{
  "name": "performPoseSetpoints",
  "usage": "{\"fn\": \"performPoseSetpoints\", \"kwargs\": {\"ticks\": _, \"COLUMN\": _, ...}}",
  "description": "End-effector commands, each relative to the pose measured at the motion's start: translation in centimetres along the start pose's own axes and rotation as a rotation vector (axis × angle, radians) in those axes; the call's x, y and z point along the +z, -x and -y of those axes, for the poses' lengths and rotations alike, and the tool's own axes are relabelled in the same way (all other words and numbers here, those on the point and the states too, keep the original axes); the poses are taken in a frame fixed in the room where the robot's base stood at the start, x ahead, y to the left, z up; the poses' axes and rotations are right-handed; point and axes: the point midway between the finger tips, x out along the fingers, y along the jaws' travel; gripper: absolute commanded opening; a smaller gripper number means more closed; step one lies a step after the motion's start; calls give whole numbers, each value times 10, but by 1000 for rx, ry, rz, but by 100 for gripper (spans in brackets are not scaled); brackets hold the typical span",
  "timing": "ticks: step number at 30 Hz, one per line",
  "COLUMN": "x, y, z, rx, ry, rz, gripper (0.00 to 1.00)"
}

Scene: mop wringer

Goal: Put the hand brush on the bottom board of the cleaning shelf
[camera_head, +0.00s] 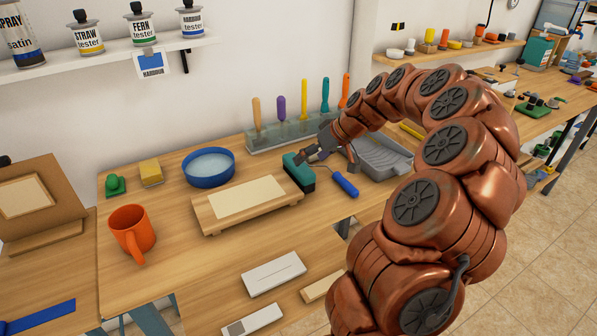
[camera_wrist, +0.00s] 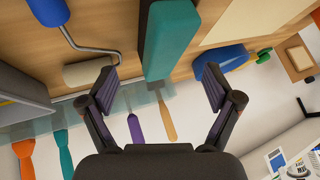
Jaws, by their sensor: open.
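A teal block-shaped tool with a dark lower side (camera_head: 299,173) stands on the wooden bench; it may be the hand brush, but I see no handle to confirm it. My gripper (camera_head: 328,157) is just above and beside it, open and empty. In the wrist view the teal tool (camera_wrist: 168,38) lies ahead, between the lines of the two spread fingers (camera_wrist: 161,80). No contact is visible. I cannot make out a cleaning shelf in either view.
A blue-handled roller (camera_head: 345,184) and grey paint tray (camera_head: 381,156) lie right of the tool. A low wooden stand (camera_head: 245,200), blue bowl (camera_head: 209,167) and orange mug (camera_head: 132,233) are left. A rack of upright tools (camera_head: 262,138) stands behind.

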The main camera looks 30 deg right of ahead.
Motion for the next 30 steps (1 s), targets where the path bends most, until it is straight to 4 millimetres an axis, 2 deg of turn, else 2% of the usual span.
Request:
{"fn": "performPoseSetpoints", "kwargs": {"ticks": 5, "x": -1, "y": -12, "z": 2, "rx": -3, "ry": -1, "rz": 4, "gripper": 90}}
{"fn": "performPoseSetpoints", "kwargs": {"ticks": 13, "x": -4, "y": -46, "z": 3, "rx": -3, "ry": 0, "rz": 4, "gripper": 90}}
{"fn": "performPoseSetpoints", "kwargs": {"ticks": 21, "x": -3, "y": -52, "z": 2, "rx": -1, "ry": 1, "rz": 0, "gripper": 90}}
{"fn": "performPoseSetpoints", "kwargs": {"ticks": 30, "x": -3, "y": -52, "z": 2, "rx": -1, "ry": 1, "rz": 1, "gripper": 59}}
